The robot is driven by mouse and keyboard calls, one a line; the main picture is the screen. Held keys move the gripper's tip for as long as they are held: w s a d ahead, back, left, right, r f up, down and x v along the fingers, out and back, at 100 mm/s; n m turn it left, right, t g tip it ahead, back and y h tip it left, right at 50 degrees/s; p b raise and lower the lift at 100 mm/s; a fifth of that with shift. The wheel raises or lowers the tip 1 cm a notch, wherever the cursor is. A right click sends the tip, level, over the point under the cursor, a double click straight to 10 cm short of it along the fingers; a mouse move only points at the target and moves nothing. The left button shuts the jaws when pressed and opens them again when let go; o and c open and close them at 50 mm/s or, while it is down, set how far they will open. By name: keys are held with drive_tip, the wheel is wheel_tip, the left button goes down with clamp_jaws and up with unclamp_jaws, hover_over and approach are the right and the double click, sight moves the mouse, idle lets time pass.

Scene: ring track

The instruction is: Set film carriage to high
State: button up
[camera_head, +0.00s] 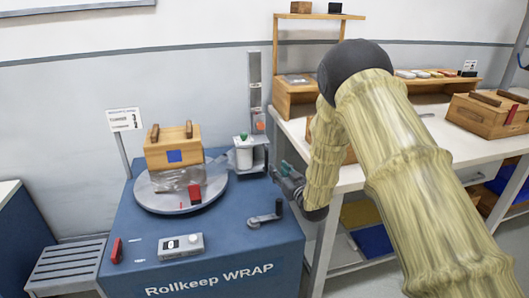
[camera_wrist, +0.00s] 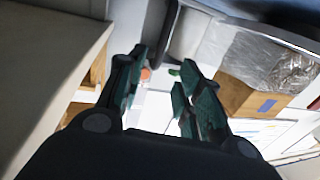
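The film carriage (camera_head: 258,158) is a grey bracket on the upright mast (camera_head: 254,75), low on it, beside the turntable. It carries a white film roll (camera_head: 244,156) with a green top. An orange part (camera_head: 259,127) sits on the mast just above the carriage; an orange spot (camera_wrist: 146,73) also shows between the fingers in the wrist view. My gripper (camera_head: 279,172) is just right of the carriage, low and close to it; contact cannot be told. In the wrist view my gripper (camera_wrist: 160,76) is open, its dark green fingers apart with nothing clearly held.
A wooden box (camera_head: 160,153) with a blue label, film around its base, stands on the round turntable (camera_head: 150,205). The blue machine top carries a crank (camera_head: 264,217), a control box (camera_head: 181,246) and a red lever (camera_head: 117,250). A white workbench (camera_head: 440,143) stands at right.

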sight(267, 157)
drive_tip(key=x, duration=0.9)
drive_tip(key=shift+w+a+r, duration=0.1)
drive_tip(key=shift+w+r, duration=0.05)
drive_tip(key=shift+w, duration=0.1)
drive_tip(key=shift+x, duration=0.85)
drive_tip(key=shift+c, duration=0.3)
clamp_jaws()
drive_tip(key=shift+r, duration=0.15)
